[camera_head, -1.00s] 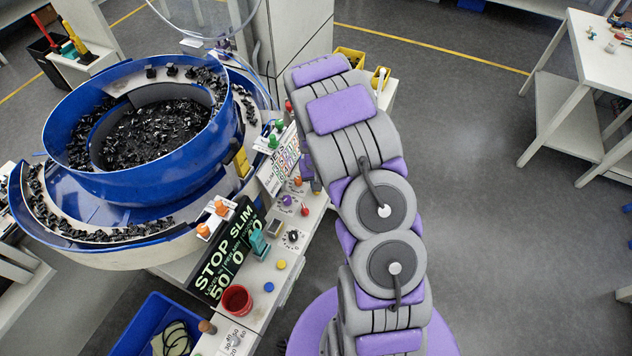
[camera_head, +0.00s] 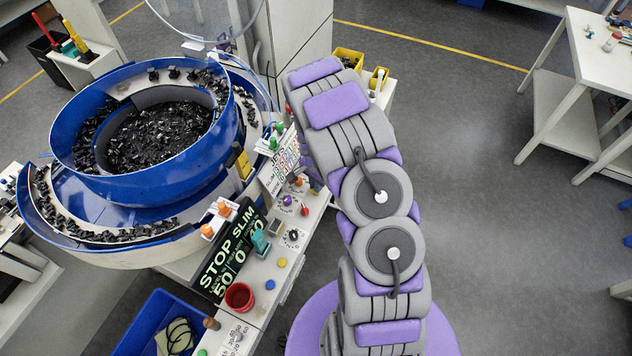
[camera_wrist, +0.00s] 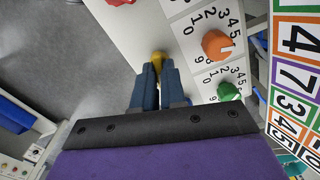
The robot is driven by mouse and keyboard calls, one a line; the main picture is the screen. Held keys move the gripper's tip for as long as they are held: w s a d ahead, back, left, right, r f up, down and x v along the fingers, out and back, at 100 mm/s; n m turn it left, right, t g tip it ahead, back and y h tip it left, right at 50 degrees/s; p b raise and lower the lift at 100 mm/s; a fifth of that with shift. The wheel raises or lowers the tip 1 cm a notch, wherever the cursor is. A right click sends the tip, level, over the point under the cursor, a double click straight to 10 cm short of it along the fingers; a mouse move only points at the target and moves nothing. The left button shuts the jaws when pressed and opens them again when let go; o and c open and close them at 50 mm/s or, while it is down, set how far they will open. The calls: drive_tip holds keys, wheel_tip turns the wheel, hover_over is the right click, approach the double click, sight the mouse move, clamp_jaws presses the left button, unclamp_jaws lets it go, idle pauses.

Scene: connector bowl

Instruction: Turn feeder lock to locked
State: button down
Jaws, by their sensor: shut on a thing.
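My gripper (camera_wrist: 157,72) shows in the wrist view, with its two dark blue fingers shut on a small yellow knob (camera_wrist: 158,58) on the white panel. Only the knob's top shows between and beyond the fingertips, so its turn position cannot be read. In the head view, my arm hides the gripper and this knob. No readable lock label shows, so I cannot confirm which part is the feeder lock.
Beside the gripper are an orange dial (camera_wrist: 216,45) and a green dial (camera_wrist: 228,91) with number scales. A coloured number board (camera_wrist: 297,75) stands at the right. The blue feeder bowl (camera_head: 150,170) holds black parts. Open grey floor (camera_head: 470,200) lies right of my arm.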

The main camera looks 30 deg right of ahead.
drive_tip(key=m, duration=0.5)
drive_tip(key=shift+w+r+p, duration=0.1)
drive_tip(key=shift+p, duration=0.3)
drive_tip(key=shift+m, duration=0.4)
drive_tip(key=c, duration=1.2)
unclamp_jaws()
wheel_tip(320, 180, up, 17)
drive_tip(key=shift+p, duration=0.3)
drive_tip(key=shift+a+r, duration=0.1)
drive_tip(key=shift+r, duration=0.05)
